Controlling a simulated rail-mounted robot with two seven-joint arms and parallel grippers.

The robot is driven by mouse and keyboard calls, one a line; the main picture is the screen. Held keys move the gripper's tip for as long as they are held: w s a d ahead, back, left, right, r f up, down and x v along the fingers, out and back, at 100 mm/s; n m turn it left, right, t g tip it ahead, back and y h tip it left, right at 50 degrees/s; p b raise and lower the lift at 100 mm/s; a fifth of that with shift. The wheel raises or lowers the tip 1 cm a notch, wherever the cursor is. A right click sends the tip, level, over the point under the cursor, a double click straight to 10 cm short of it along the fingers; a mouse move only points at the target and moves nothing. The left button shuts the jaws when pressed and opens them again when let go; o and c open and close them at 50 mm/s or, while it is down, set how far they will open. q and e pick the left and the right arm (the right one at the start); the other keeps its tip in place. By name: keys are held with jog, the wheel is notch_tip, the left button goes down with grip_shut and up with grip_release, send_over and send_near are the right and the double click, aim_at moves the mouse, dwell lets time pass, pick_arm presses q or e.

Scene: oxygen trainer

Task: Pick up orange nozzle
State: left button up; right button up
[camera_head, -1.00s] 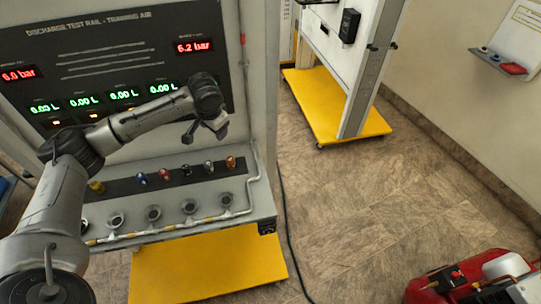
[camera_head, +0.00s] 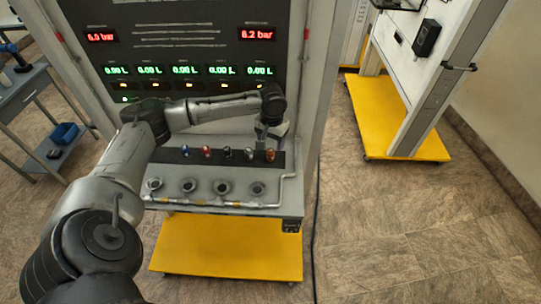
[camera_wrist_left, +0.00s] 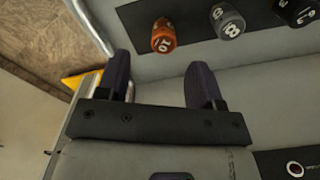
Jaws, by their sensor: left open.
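The orange nozzle (camera_head: 270,154) stands at the right end of a row of nozzles on the dark strip of the test bench. My right gripper is in neither view.
A grey nozzle (camera_wrist_left: 228,22) stands close beside the orange one; black, red (camera_head: 207,152) and blue nozzles follow leftward. Round sockets (camera_head: 223,187) and a pipe run along the shelf front. The display panel (camera_head: 180,45) rises behind. Floor at right is free.

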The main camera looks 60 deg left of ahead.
aim_at(270, 151)
pick_arm(q)
jog(key=shift+f, duration=1.2)
jog(key=f, duration=0.4)
jog(key=shift+s+a, duration=0.15)
jog(key=shift+a, duration=0.05)
jog(key=shift+f, duration=0.5)
jog(key=c, duration=1)
